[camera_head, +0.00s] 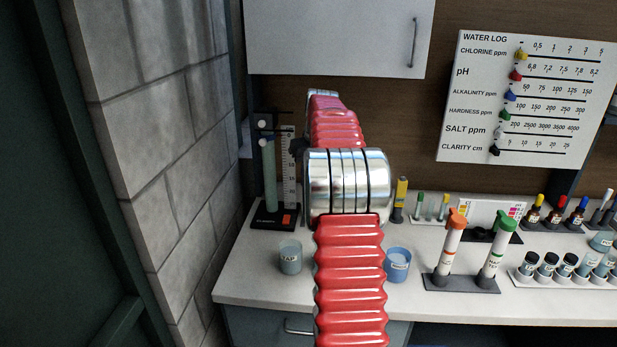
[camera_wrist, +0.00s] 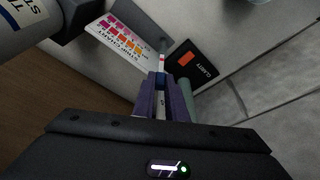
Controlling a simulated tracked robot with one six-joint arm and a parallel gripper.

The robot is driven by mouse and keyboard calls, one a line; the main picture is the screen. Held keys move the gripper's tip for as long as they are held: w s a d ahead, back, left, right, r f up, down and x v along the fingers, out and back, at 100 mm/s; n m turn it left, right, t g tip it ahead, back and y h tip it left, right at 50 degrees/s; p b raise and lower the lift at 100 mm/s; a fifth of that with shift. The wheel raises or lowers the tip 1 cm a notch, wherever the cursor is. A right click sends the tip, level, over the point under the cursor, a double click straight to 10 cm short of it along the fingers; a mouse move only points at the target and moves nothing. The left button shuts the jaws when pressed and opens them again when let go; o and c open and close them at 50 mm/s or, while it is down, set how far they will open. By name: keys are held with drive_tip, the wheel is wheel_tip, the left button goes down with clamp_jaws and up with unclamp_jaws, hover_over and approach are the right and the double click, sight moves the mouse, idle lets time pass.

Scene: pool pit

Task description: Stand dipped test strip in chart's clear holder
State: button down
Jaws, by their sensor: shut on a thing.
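In the wrist view my gripper (camera_wrist: 163,98), with purple fingers, is shut on a thin pale test strip (camera_wrist: 161,66). The strip points away from the fingers, with a small reddish mark near its far part. The strip chart (camera_wrist: 122,38), a white card with rows of pink, red and orange squares, lies just left of the strip's far end. A pale, greyish spot by the strip's tip may be the clear holder; I cannot tell whether they touch. In the head view my arm hides the gripper, strip and chart.
A black clarity base (camera_wrist: 192,66) with an orange square lies right of the strip; its tall green tube (camera_head: 269,175) stands by the wall. A tap cup (camera_head: 290,257) and blue-rimmed cup (camera_head: 397,264) flank my arm. Bottles in a rack (camera_head: 462,283) stand right.

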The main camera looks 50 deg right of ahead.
drive_tip(key=shift+f, duration=0.5)
idle(0.3)
drive_tip(key=shift+f, duration=2.25)
drive_tip(key=shift+f, duration=0.45)
idle(0.3)
drive_tip(key=c, duration=1.7)
unclamp_jaws()
drive_tip(key=shift+r, duration=0.1)
drive_tip(key=shift+r, duration=3.4)
